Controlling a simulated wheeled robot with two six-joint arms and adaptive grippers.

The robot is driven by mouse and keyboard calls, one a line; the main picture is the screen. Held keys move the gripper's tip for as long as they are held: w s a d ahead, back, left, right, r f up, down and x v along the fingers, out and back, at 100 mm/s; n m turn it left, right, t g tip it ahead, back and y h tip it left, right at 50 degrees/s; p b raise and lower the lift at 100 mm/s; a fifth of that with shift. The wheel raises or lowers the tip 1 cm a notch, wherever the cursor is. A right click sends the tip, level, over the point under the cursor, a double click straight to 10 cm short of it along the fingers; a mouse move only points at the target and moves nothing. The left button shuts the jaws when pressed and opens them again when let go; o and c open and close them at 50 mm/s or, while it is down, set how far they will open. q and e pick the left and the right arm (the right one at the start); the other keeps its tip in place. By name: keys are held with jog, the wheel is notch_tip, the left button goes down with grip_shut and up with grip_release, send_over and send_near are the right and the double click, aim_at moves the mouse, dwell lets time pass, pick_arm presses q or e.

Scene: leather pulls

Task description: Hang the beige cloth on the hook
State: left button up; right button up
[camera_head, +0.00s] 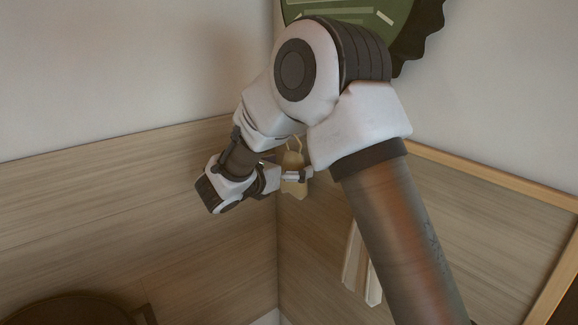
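The beige cloth (293,160) is a small tan piece with a thin loop at its top, near the corner where two wood-panelled walls meet. My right gripper (294,178) is across the cloth and appears shut on it, with the cloth showing above and below the fingers. The cloth hangs roughly upright, loop up. I cannot make out the hook; my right arm covers much of the middle and right of the view. My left gripper is not in view.
Pale narrow strips (351,257) show low on the right wall, partly behind my arm. A green, dark-edged object (350,10) is at the top. A dark round object (70,308) is at bottom left. The left wall panel is clear.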

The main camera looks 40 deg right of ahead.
jog(key=v, duration=1.1)
jog(key=shift+a, duration=0.45)
